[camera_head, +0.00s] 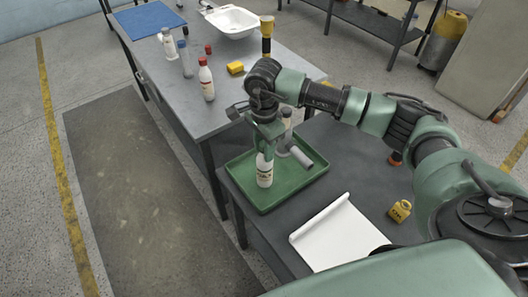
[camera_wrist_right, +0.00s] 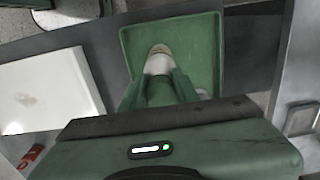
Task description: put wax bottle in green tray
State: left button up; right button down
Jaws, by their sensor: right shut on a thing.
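The wax bottle (camera_head: 264,175), white with a printed label, is upright in the near left part of the green tray (camera_head: 266,207). My right gripper (camera_head: 267,152) points down and is shut on the bottle's upper part, hiding its top. In the right wrist view, the bottle (camera_wrist_right: 160,62) shows between the fingers (camera_wrist_right: 159,85), with the green tray (camera_wrist_right: 205,50) around it. I cannot tell whether its base touches the tray floor. My left gripper is not in view.
A grey bottle (camera_head: 301,157) lies in the tray beside a pale bottle (camera_head: 286,117). White paper (camera_head: 338,240) and a yellow weight (camera_head: 400,211) are on the near table. The far table holds several bottles, a yellow block (camera_head: 235,68) and a white basin (camera_head: 231,22).

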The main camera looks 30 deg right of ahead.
aim_at(265, 165)
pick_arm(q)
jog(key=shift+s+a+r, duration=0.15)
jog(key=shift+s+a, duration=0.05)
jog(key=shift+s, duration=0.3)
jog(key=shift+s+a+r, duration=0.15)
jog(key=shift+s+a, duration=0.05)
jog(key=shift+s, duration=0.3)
pick_arm(e)
notch_tip(265, 165, down, 3)
jog(key=shift+r, duration=0.1)
jog(key=c, duration=1)
grip_release()
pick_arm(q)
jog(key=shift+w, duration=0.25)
